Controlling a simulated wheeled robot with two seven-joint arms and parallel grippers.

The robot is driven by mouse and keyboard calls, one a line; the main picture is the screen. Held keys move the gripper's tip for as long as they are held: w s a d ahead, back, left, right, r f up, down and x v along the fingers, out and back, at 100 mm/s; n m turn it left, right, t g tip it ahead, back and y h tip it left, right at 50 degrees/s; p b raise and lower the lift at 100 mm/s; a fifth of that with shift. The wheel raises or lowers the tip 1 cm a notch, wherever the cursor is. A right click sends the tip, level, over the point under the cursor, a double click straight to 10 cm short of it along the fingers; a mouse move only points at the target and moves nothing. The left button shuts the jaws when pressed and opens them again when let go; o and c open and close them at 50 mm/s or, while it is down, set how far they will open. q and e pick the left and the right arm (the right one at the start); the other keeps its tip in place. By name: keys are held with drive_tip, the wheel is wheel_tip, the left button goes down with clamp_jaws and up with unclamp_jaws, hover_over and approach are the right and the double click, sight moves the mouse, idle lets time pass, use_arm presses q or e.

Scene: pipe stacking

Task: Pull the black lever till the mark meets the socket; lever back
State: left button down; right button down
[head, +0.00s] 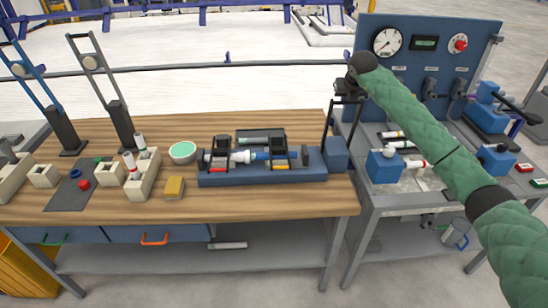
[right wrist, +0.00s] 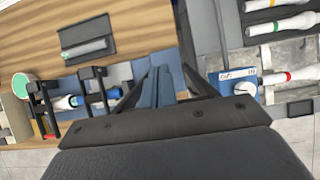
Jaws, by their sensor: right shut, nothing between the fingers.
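A blue jointing bench (head: 262,177) stands at the right of the wooden table, with two black clamps (head: 221,150) holding a white and blue pipe line (head: 240,156). It also shows in the right wrist view as a pipe line (right wrist: 63,103) under dark clamps. The black lever (head: 327,128) rises beside the blue block (head: 335,153) at the bench's right end, roughly upright. My right gripper (head: 346,100) is shut and empty, close to the lever's top; I cannot tell whether they touch. Mark and socket are too small to tell how they meet. My left gripper is out of view.
A gauge panel (head: 430,62) stands behind the right-hand metal bench, which carries blue blocks (head: 385,166) and capped pipes. A green bowl (head: 183,151), a yellow sponge (head: 174,187) and beige pipe racks (head: 144,174) are on the table left of the jointing bench.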

drive_tip(key=shift+s+d+f+b, duration=0.1)
drive_tip(key=shift+s+f+b, duration=0.15)
drive_tip(key=shift+s, duration=0.65)
drive_tip(key=shift+s+a+f+b, duration=0.15)
drive_tip(key=shift+s+b, duration=0.25)
drive_tip(key=shift+s, duration=0.45)
drive_tip(key=shift+s+d+f+b, duration=0.2)
drive_tip(key=shift+s+b, duration=0.1)
drive_tip(key=shift+s, duration=0.6)
drive_tip(key=shift+s+f+b, duration=0.3)
drive_tip(key=shift+s+b, duration=0.05)
drive_tip(key=shift+s, duration=0.35)
drive_tip(key=shift+s+f+b, duration=0.3)
drive_tip(key=shift+s+b, duration=0.1)
drive_tip(key=shift+s, duration=0.25)
drive_tip(key=shift+s+f+b, duration=0.3)
drive_tip(key=shift+s+b, duration=0.05)
drive_tip(key=shift+s, duration=0.35)
